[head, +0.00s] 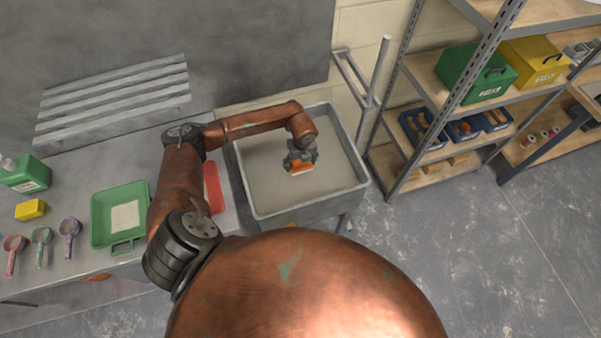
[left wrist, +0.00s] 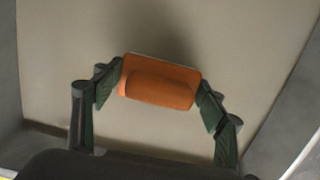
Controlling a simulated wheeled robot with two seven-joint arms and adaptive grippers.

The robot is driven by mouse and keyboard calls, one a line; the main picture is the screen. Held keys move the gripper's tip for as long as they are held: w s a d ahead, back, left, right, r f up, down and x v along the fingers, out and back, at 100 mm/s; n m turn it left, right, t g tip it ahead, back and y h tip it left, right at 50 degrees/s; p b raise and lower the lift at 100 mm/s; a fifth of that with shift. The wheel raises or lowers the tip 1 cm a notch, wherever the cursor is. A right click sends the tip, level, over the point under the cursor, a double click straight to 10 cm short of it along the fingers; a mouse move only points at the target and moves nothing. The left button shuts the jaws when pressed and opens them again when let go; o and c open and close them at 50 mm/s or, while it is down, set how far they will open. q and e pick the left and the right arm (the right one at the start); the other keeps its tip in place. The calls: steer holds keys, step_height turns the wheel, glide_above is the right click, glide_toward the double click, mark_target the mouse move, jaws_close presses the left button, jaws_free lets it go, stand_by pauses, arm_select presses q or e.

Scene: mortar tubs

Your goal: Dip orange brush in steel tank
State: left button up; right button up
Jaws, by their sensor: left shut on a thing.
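The orange brush (head: 299,169) is held by my left gripper (head: 300,160), over the steel tank (head: 262,211). In the left wrist view the brush (left wrist: 160,82) lies crosswise between the two green-padded fingers of the gripper (left wrist: 160,85), which are shut on its orange body. The tank is a rectangular grey basin with a pale grey-beige fill, and its floor or fill shows behind the brush in the left wrist view (left wrist: 60,60). The brush's underside is hidden, so I cannot tell whether it touches the fill. My right gripper is not in view.
A metal bench left of the tank holds a green tray (head: 101,222), a red item (head: 213,187) partly behind my arm, a yellow block (head: 30,209), a green bottle (head: 24,174) and several scoops (head: 41,238). A shelf rack (head: 432,95) stands at right. Open floor lies front right.

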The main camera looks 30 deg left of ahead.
arm_select(q)
steer(key=shift+r+p, duration=2.9)
steer(key=shift+r, duration=2.15)
step_height(320, 180, up, 4)
steer(key=p, duration=0.2)
steer(key=shift+p, duration=0.35)
